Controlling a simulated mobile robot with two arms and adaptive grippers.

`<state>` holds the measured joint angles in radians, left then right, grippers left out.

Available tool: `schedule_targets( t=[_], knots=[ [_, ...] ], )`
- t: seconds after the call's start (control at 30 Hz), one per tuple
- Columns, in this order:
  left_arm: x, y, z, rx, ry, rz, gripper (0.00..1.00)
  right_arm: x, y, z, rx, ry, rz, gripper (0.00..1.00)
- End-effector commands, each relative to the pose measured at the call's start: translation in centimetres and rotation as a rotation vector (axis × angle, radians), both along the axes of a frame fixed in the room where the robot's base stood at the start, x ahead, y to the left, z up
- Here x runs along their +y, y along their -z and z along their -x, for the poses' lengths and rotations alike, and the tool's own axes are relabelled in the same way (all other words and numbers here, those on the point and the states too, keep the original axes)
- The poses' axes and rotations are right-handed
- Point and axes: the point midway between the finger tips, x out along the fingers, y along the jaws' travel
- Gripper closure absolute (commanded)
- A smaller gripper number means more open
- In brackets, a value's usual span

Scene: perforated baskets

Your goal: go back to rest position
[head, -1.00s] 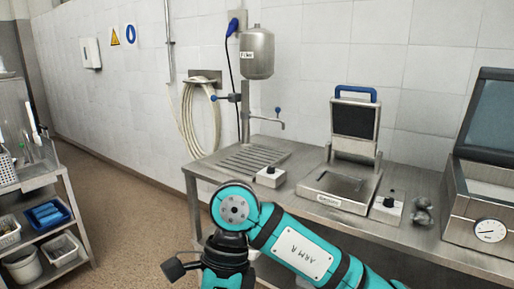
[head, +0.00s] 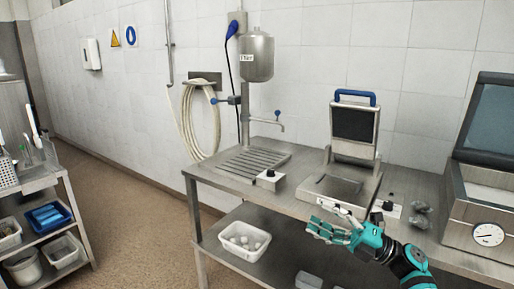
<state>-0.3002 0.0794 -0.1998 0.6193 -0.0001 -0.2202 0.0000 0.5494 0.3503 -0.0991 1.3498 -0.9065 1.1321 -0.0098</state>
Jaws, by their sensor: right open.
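My right gripper (head: 316,228) is in the head view, in front of the front edge of the steel table (head: 215,181), below the open press-like appliance (head: 338,187). Its teal arm comes in from the bottom right. The fingers point left, are open, and hold nothing that I can see. My left gripper is not in view.
A white basket (head: 232,250) with pale round things stands on the table's lower shelf. A chamber machine with a gauge (head: 458,221) is at the right. A rack (head: 66,187) with baskets stands at the left. The floor (head: 140,230) between is clear.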

Motion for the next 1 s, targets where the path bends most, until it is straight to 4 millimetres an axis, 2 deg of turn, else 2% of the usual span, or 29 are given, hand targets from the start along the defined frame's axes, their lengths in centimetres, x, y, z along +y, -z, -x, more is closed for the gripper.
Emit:
schedule_targets(
  t=[0.03, 0.1, 0.2, 0.3, 0.4, 0.47, 0.6, 0.77, 0.87, 0.97, 1.0],
  knots=[
    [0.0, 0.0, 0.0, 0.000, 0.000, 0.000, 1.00, -1.7, -1.7, -2.0, 0.045, 0.088, -0.117, 0.42],
    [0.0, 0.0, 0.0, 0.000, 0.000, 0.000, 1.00, -4.9, -3.5, -4.8, 0.133, 0.217, -0.293, 0.42],
    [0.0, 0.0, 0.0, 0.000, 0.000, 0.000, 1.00, -9.8, -4.1, -8.5, 0.292, 0.379, -0.521, 0.42],
    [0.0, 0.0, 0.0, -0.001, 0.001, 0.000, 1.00, -13.8, -2.7, -11.1, 0.465, 0.504, -0.703, 0.42],
    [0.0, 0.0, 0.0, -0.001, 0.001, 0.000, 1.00, -16.8, -0.2, -12.9, 0.635, 0.600, -0.841, 0.42],
    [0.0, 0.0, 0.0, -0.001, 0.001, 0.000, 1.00, -18.0, 1.5, -13.6, 0.736, 0.647, -0.908, 0.42],
    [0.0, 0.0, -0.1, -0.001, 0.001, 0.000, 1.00, -19.8, 6.0, -14.5, 0.978, 0.738, -1.031, 0.42],
    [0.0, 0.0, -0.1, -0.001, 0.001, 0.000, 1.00, -19.2, 14.2, -13.6, 1.095, 0.805, -1.008, 0.42],
    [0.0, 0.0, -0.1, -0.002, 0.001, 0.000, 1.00, -18.9, 19.5, -12.4, 1.171, 0.850, -0.992, 0.42],
    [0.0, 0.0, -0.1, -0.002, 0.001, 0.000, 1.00, -18.4, 25.6, -10.6, 1.261, 0.903, -0.971, 0.42],
    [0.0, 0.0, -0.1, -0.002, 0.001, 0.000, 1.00, -18.2, 28.2, -9.6, 1.301, 0.926, -0.962, 0.42]
  ],
)
